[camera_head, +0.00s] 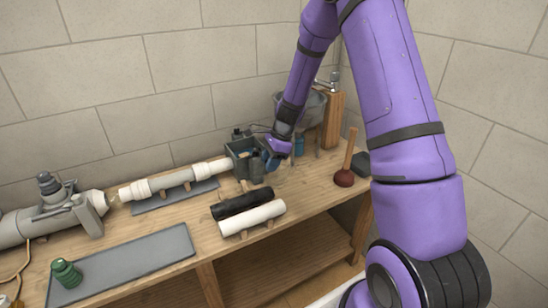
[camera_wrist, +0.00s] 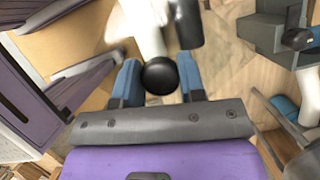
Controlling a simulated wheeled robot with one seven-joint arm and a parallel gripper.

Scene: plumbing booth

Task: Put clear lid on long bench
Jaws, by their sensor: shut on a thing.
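My gripper (camera_head: 272,150) is over the back right part of the long wooden bench (camera_head: 312,182), beside a dark open box (camera_head: 240,146). In the wrist view its two blue fingers (camera_wrist: 159,82) are closed around a round black knob (camera_wrist: 160,75). The clear lid's see-through part cannot be made out in either view, so I cannot tell its tilt or whether it touches the bench. The bench top also shows behind the fingers in the wrist view (camera_wrist: 232,75).
Black (camera_head: 242,203) and white (camera_head: 252,217) pipes lie in front of the gripper. A plunger (camera_head: 345,176) stands to the right, a grey bucket (camera_head: 314,105) behind. A grey mat (camera_head: 125,262) and green fitting (camera_head: 66,273) are at the left front. Bare wood shows near the plunger.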

